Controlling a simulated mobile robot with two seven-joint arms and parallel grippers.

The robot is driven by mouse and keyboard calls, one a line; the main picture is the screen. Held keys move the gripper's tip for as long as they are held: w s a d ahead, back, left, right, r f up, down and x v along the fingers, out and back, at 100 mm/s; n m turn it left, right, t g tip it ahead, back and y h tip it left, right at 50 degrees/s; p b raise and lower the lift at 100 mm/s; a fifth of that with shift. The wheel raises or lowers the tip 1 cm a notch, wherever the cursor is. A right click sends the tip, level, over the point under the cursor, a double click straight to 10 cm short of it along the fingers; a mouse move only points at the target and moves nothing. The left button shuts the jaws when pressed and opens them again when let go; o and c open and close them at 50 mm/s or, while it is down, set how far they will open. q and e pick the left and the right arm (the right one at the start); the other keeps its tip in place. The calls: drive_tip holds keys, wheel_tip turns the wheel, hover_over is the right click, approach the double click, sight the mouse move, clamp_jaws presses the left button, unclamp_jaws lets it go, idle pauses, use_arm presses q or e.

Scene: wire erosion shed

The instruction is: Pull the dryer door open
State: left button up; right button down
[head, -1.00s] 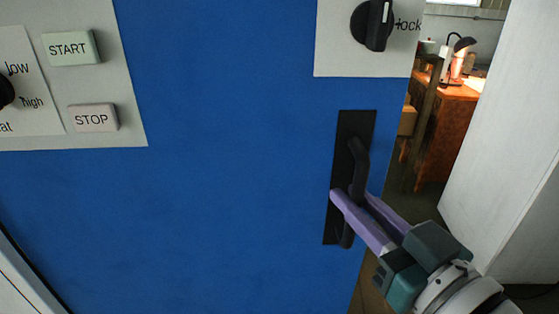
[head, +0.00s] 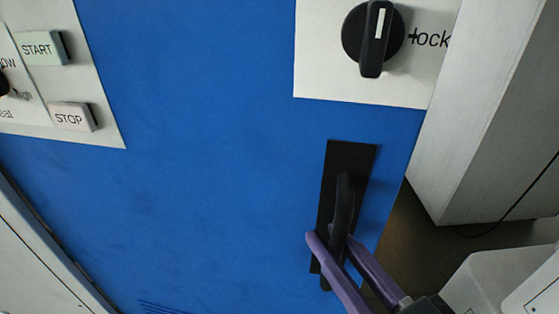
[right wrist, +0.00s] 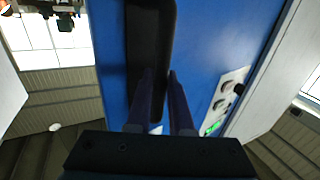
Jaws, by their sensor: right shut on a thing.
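The blue dryer door (head: 215,130) fills most of the head view. Its black handle (head: 343,205) stands on a dark backing plate (head: 350,155) near the door's right edge. My right gripper (head: 325,240) is shut on the handle's lower part, with one purple finger on each side of the bar. In the right wrist view the handle (right wrist: 150,40) runs up from between the fingers (right wrist: 160,90). The blue door (right wrist: 215,50) lies behind it. My left gripper does not show.
A lock knob (head: 373,38) sits on a white panel above the handle. START (head: 40,48) and STOP (head: 72,117) buttons are at the left. A pale cabinet (head: 490,110) stands to the right, with dark floor (head: 410,240) between it and the door.

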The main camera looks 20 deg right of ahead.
drive_tip(key=c, duration=0.8)
unclamp_jaws()
drive_tip(key=shift+a, duration=0.1)
drive_tip(key=s, duration=1)
drive_tip(key=shift+d+b, duration=0.45)
drive_tip(key=shift+w, duration=0.15)
